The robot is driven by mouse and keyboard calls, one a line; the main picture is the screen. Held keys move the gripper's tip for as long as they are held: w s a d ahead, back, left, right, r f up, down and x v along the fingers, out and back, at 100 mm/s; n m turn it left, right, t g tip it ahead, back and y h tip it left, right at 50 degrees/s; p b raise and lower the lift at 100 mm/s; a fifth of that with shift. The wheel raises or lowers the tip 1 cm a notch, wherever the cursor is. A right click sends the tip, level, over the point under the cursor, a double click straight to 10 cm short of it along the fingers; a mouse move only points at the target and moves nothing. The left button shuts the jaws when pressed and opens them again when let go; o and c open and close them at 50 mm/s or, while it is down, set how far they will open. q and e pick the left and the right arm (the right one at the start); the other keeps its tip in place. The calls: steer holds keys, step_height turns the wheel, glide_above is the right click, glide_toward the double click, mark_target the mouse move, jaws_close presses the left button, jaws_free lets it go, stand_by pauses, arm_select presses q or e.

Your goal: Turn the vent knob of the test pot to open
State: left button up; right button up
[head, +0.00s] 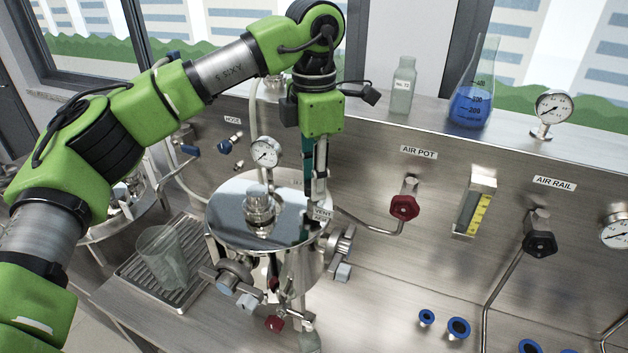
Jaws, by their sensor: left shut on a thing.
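The test pot (232,222) is a shiny steel vessel with a flat polished lid, standing in the middle of the bench. A small label that seems to read VENT (322,213) sits at the right side of its lid. My left gripper (319,198) reaches down from above to the right part of the lid, just over this label. It is shut on the vent knob, which its fingers mostly hide. I cannot tell which way the knob points. My right gripper is not in view.
A pressure gauge (265,152) rises from the lid close left of my gripper. A red valve knob (404,207) and a black one (540,244) stick out of the steel panel. A glass beaker (163,258) stands on the drip grate. A flask of blue liquid (472,102) stands on the ledge.

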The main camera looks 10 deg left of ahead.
arm_select(q)
steer(key=n+b, duration=0.1)
steer(key=n, duration=0.1)
steer(key=shift+n, duration=0.3)
steer(key=n+b, duration=0.2)
steer(key=n, duration=0.1)
steer(key=shift+n, duration=0.3)
steer(key=n+b, duration=0.3)
steer(key=n, duration=0.3)
steer(key=n+b, duration=0.1)
steer(key=n, duration=0.3)
steer(key=shift+n+b, duration=0.3)
steer(key=shift+n, duration=0.1)
steer(key=shift+a+r+n+b, duration=0.15)
steer(key=shift+n+b, duration=0.4)
steer(key=shift+n, duration=1.25)
steer(key=o, duration=1.1)
